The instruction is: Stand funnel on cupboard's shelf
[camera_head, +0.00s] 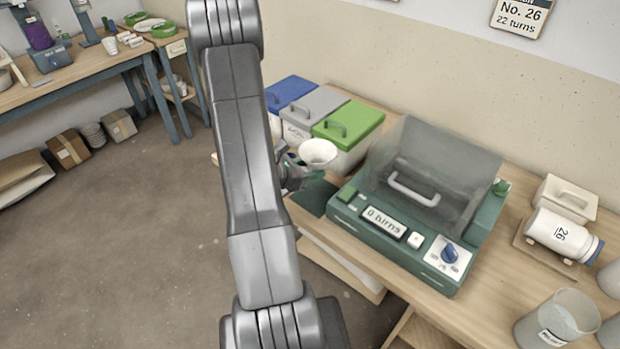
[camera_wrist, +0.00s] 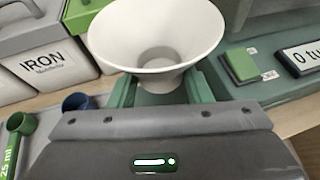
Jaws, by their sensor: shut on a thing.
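A white funnel (camera_head: 318,152) is held up by my gripper (camera_head: 296,174) beside the green-lidded bin, above the bench's left end. In the wrist view the funnel (camera_wrist: 155,40) sits wide mouth up between the green fingers of my gripper (camera_wrist: 160,92), which is shut on it. The arm hides part of the gripper in the head view. I cannot make out for certain which furniture is the cupboard or where its shelf is.
A green machine (camera_head: 405,225) with a clear hood stands right of the funnel on the wooden bench (camera_head: 495,312). Bins with blue, grey and green (camera_head: 348,124) lids stand behind. A white jar (camera_head: 563,236) lies at right.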

